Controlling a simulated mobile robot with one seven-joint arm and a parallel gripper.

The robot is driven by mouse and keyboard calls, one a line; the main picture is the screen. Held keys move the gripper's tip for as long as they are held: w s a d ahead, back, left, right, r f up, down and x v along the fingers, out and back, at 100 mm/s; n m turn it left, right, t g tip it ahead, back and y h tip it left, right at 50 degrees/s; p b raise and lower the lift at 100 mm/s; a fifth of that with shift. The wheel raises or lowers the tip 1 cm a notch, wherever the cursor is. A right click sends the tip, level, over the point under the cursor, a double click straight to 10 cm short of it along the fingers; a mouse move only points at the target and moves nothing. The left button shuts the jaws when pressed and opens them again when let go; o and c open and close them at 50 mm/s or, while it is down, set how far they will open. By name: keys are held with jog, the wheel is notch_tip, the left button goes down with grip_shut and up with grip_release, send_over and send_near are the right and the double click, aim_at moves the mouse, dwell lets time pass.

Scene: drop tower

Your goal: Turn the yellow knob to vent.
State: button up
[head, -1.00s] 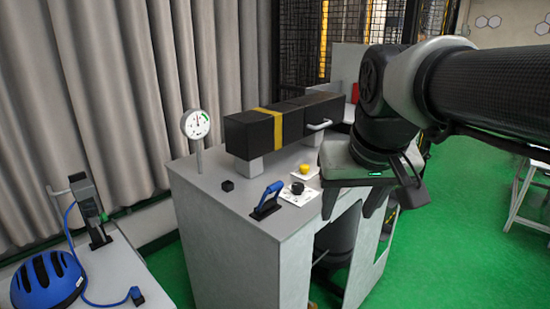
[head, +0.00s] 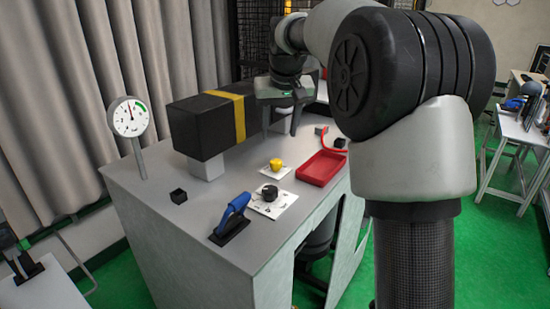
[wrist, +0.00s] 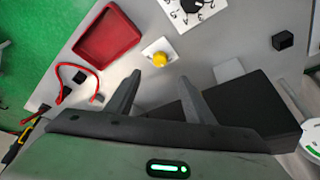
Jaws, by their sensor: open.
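The yellow knob (head: 275,164) sits on a small white plate (head: 280,173) on the grey bench top. It also shows in the wrist view (wrist: 159,60), beyond my fingertips and roughly between their lines. My gripper (head: 281,125) is above the bench beside the black box, behind the knob in the head view. In the wrist view my gripper (wrist: 160,85) has its two fingers apart with nothing between them. The knob stands clear of both fingers. Any pointer marking on the knob is too small to read.
A black knob (head: 269,192) on a marked white plate and a blue-handled lever (head: 232,217) are in front. A red tray (head: 321,168) lies right of the yellow knob. A black box with a yellow band (head: 201,125) and a dial gauge (head: 129,118) stand behind and left.

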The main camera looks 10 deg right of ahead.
aim_at(276, 161)
jog(key=x, duration=1.3)
jog(key=c, duration=1)
